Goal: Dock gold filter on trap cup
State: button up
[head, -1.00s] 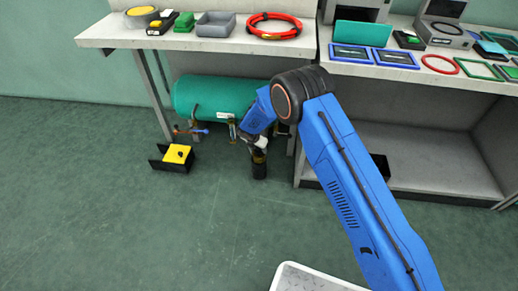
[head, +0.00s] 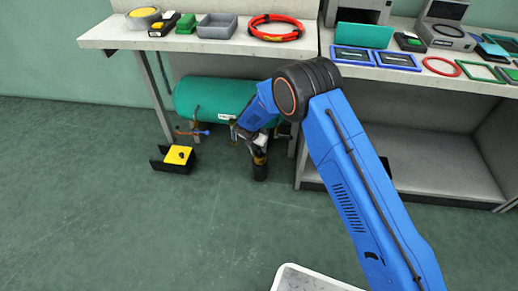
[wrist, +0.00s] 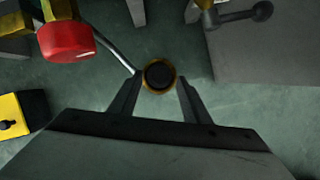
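A dark upright cylinder (head: 260,173), apparently the trap cup, stands on the floor below the green tank. A gold band, likely the gold filter (head: 260,159), shows at its top, right under my gripper. In the wrist view a round gold rim with a dark centre (wrist: 158,76) lies between the fingertips. In the head view my arm partly hides this spot, and how the gold part sits on the cup cannot be made out.
The green tank (head: 210,98) is behind, under the bench (head: 185,42). A red knob (wrist: 66,41) and a pipe are close at left in the wrist view. A yellow-topped black block (head: 178,156) sits at left. Open floor lies in front.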

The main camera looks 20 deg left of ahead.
jog(key=v, duration=0.6)
jog(key=shift+r, duration=0.15)
dwell(0.4)
jog(key=shift+s, duration=0.1)
dwell(0.4)
